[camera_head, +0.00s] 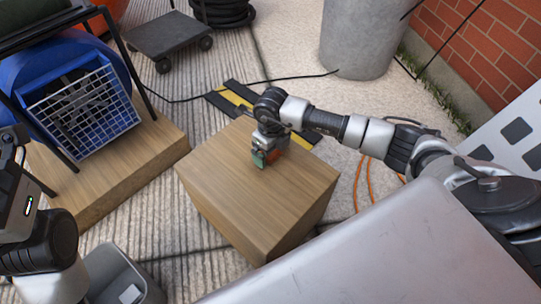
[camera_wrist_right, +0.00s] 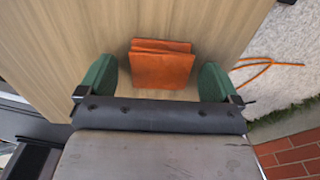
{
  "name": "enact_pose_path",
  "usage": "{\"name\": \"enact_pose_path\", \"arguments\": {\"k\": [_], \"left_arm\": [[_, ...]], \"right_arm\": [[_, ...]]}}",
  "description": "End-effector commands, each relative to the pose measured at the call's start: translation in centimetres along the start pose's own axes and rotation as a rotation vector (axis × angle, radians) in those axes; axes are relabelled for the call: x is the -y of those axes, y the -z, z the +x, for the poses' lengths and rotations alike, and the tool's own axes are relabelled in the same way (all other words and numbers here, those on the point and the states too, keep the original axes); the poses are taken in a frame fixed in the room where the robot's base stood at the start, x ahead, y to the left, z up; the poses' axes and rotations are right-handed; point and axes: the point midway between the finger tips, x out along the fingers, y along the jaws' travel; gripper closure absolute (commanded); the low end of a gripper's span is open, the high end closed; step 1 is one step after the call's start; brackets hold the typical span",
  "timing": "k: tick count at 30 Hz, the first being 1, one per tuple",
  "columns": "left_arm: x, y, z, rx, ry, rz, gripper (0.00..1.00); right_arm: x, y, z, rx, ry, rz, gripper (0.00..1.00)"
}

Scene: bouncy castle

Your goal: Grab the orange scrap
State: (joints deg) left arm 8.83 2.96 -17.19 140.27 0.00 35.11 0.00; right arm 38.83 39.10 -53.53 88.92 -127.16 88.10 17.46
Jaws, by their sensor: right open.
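The orange scrap (camera_wrist_right: 161,68) looks like a small folded, flat-layered piece lying on top of a wooden block (camera_head: 262,205). In the right wrist view it sits between and slightly beyond the two green fingertips of my right gripper (camera_wrist_right: 156,80). The fingers are apart, with a gap on each side of the scrap. In the head view my right gripper (camera_head: 268,160) is low over the block top, and a bit of orange shows beside its green fingertip. The gripper hides most of the scrap there. My left arm shows at the left edge, but its fingers are not visible.
A blue blower with a white grille (camera_head: 85,110) stands on a wooden base at the left. A grey bin (camera_head: 122,275) is at the lower left. A large grey barrel (camera_head: 362,38) stands behind, near a brick wall (camera_head: 480,45). A black-and-yellow strip (camera_head: 229,98) and cables lie on the ground.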

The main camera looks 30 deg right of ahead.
Motion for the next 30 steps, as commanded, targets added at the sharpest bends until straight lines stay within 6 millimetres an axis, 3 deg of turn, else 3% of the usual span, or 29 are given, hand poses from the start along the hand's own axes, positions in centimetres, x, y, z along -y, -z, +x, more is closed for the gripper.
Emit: {"name": "enact_pose_path", "arguments": {"k": [7,18,30], "left_arm": [[0.0,0.0,0.1,-0.003,-0.001,0.000,1.00],[0.0,0.0,0.1,-0.004,-0.001,0.000,1.00],[0.1,0.1,0.8,-0.007,0.001,-0.001,1.00]], "right_arm": [[0.0,0.0,0.1,0.001,0.000,0.000,0.06],[0.0,0.0,0.0,0.001,0.000,0.001,0.59],[0.1,0.0,-1.1,0.001,0.001,0.001,0.60]]}}
